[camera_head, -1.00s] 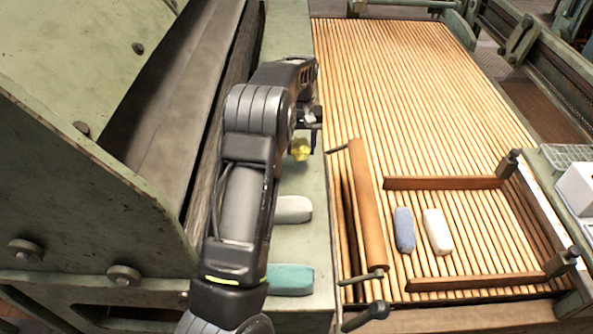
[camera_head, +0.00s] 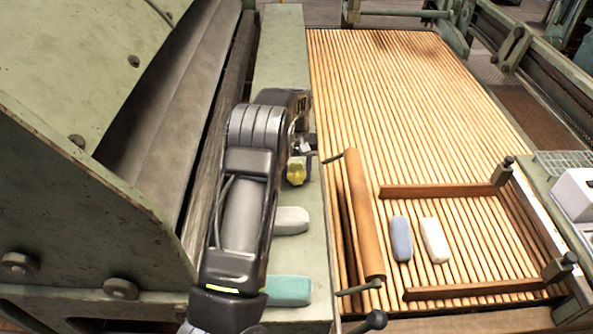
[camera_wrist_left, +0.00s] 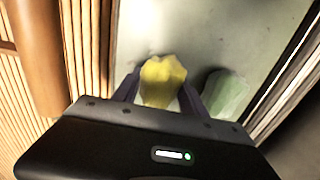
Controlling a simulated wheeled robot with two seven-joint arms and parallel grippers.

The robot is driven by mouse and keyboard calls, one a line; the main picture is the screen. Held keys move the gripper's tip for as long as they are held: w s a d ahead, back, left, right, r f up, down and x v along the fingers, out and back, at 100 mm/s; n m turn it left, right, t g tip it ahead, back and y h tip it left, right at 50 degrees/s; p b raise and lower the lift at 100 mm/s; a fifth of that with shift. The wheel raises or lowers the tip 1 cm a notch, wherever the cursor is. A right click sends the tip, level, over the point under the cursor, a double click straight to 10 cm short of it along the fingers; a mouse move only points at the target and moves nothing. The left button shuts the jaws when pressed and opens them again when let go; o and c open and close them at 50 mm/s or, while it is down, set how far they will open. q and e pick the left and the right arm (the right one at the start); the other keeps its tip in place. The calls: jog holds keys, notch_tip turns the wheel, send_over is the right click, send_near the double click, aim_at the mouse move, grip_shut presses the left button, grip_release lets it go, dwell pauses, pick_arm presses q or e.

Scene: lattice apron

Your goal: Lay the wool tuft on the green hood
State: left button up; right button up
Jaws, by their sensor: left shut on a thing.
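The yellow wool tuft (camera_head: 296,171) is between the fingers of my left gripper (camera_head: 298,166). In the left wrist view the tuft (camera_wrist_left: 162,82) sits between the two dark fingertips, which are shut on it. The green hood (camera_head: 313,235) is the pale green flat ledge between the large machine body and the slatted lattice. The tuft is over this ledge, farther back than the pieces lying on it. I cannot tell whether the tuft touches the surface. The hood also shows in the left wrist view (camera_wrist_left: 205,30). My right gripper is out of view.
A pale grey-white piece (camera_head: 291,220) and a teal piece (camera_head: 288,290) lie on the hood. On the lattice (camera_head: 400,110), a blue piece (camera_head: 401,239) and a white piece (camera_head: 434,240) lie between brown bars. A brown roller (camera_head: 365,220) stands right of the hood.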

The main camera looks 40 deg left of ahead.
aim_at(297, 168)
pick_arm(q)
jog(key=shift+f, duration=0.2)
jog(key=o, duration=1.3)
notch_tip(297, 168, up, 12)
jog(key=shift+r, duration=0.25)
